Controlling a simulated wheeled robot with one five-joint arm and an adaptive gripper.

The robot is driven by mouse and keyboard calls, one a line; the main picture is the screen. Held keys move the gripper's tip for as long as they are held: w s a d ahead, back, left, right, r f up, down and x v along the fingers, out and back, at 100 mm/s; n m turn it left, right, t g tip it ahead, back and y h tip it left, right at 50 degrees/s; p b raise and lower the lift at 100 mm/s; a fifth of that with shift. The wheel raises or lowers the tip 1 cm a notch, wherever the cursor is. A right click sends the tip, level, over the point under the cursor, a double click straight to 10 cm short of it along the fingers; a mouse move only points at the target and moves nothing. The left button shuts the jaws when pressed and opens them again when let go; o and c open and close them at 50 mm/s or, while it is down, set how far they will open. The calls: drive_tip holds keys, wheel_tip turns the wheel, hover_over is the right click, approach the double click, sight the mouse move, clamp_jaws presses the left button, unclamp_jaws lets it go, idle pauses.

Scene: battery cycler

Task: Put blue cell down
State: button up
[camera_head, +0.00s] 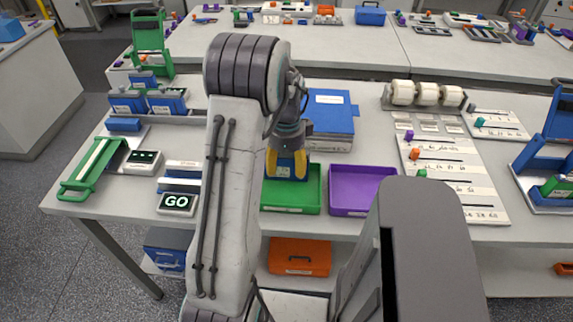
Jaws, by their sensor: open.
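My gripper (286,165) points down over the green tray (291,209), with its yellow fingers apart. A blue cell (287,171) shows between and just behind the fingers, at the back part of the green tray. The fingers cover part of it, and I cannot tell whether they touch it or whether it rests on the tray floor. The front of the green tray looks empty.
An empty purple tray (362,188) stands right of the green one. A blue binder (330,114) lies behind. At left are a display reading GO (178,203), a green fixture (93,169) and several blue blocks (127,104). White rolls (426,94) stand at back right.

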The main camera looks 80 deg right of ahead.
wheel_tip(320, 180, up, 12)
drive_tip(key=shift+d, duration=0.15)
drive_tip(key=shift+r, duration=0.2)
idle(0.4)
